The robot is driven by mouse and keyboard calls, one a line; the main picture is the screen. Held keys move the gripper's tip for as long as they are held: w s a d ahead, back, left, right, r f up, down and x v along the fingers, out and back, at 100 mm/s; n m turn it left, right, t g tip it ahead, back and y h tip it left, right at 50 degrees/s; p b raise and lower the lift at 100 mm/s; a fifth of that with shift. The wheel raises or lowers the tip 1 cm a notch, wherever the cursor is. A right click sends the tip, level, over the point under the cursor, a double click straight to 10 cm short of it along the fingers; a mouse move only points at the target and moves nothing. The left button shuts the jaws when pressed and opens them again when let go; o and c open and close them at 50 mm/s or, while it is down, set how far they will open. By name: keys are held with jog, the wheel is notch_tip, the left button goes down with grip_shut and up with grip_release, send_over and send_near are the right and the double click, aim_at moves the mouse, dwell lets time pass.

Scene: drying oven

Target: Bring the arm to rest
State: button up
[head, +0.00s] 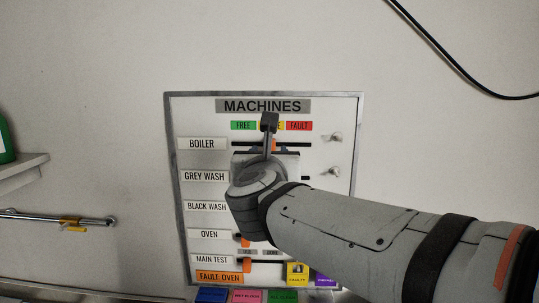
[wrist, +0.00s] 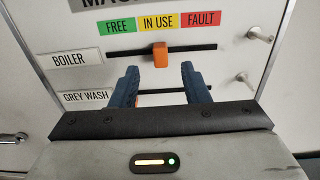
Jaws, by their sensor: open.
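My gripper (wrist: 160,76) is open and empty in the wrist view, its two blue fingers pointing at the machines board (head: 181,130). The orange boiler slider (wrist: 160,55) sits between and just beyond the fingertips in that picture, under the yellow IN USE label. I cannot tell whether the fingers touch it. In the head view my arm reaches in from the right, and my wrist hides the middle of the board, including most of the grey wash and black wash rows.
The oven slider (head: 246,240) and main test slider (head: 243,267) are at the left of their tracks. Coloured tags (head: 247,295) line the board's bottom edge. A rail (head: 60,217) and shelf (head: 20,170) are at left. A black cable (head: 450,60) hangs upper right. The wall above the board is clear.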

jog(key=s+d+f+n+g+y, duration=0.2)
jog(key=s+f+n+g+y, duration=0.15)
jog(key=f+n, duration=0.7)
jog(key=s+d+f+n+g+y, duration=0.2)
jog(key=s+f+n+g, duration=0.3)
jog(key=n, duration=1)
jog(key=s+d+f+n+g+h, duration=0.5)
jog(key=s+d+f+n, duration=0.6)
jog(key=f, duration=0.3)
jog(key=shift+s+d+f+g, duration=0.2)
jog(key=shift+s+d+g, duration=0.2)
jog(key=shift+s+g, duration=0.35)
jog(key=shift+w, duration=0.1)
